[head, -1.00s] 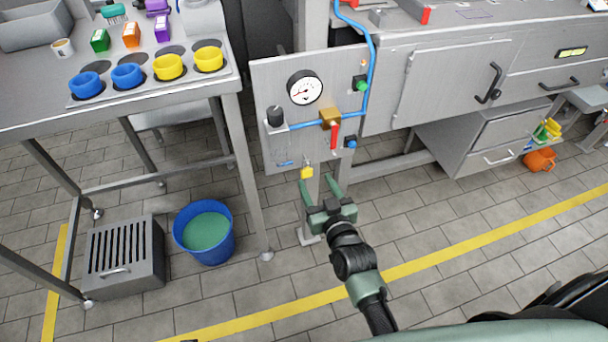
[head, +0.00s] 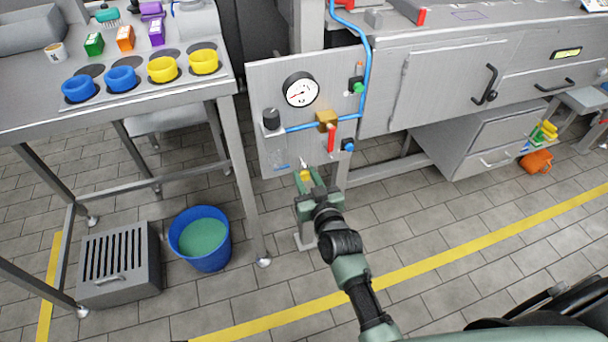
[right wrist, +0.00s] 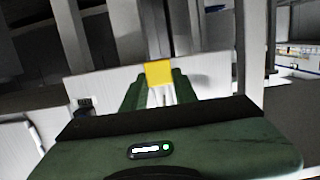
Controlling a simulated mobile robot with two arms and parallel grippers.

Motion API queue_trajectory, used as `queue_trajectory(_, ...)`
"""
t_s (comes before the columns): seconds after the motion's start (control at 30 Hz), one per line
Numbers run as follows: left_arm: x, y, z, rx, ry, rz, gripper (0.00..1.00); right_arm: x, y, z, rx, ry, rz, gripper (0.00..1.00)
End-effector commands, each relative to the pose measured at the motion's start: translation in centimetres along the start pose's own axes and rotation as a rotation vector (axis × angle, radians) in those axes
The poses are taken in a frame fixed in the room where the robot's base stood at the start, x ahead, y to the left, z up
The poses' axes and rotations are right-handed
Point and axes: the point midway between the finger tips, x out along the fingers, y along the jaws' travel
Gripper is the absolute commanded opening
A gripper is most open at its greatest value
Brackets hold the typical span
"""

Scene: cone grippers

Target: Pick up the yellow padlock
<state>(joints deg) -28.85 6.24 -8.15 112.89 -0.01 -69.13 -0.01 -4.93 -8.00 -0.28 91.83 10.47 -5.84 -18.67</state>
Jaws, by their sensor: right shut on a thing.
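The yellow padlock (head: 305,176) is at the lower edge of the grey panel, below the gauge, in the head view. My right gripper (head: 305,181) is at the padlock, with its green fingers on either side of it, and is shut on it. In the right wrist view the padlock (right wrist: 158,73) shows as a yellow block between the fingertips of the gripper (right wrist: 158,86). A small pale piece shows just above the padlock in the head view; whether the padlock still hangs from it I cannot tell. My left gripper is not in view.
The panel (head: 268,90) carries a gauge (head: 300,90), a blue pipe and a red-handled valve (head: 331,138). A steel table (head: 190,92) with blue and yellow cups stands left. A blue bucket (head: 187,253) and a slotted grey box (head: 120,280) are on the floor.

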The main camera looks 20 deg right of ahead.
Motion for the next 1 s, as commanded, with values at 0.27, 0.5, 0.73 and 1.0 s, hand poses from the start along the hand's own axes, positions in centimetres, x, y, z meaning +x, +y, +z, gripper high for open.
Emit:
queue_trajectory(0.27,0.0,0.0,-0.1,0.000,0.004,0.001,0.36,-0.1,0.0,-0.6,0.000,0.002,0.000,0.00)
queue_trajectory(0.5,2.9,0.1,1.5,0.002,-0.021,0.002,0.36,-2.3,0.0,-1.2,-0.001,-0.004,-0.001,0.00)
queue_trajectory(0.73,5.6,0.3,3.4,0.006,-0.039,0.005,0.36,-8.8,0.0,-0.3,-0.001,-0.005,-0.002,0.00)
queue_trajectory(1.0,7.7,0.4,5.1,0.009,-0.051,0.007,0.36,-15.3,0.0,0.8,0.000,-0.003,-0.002,0.00)
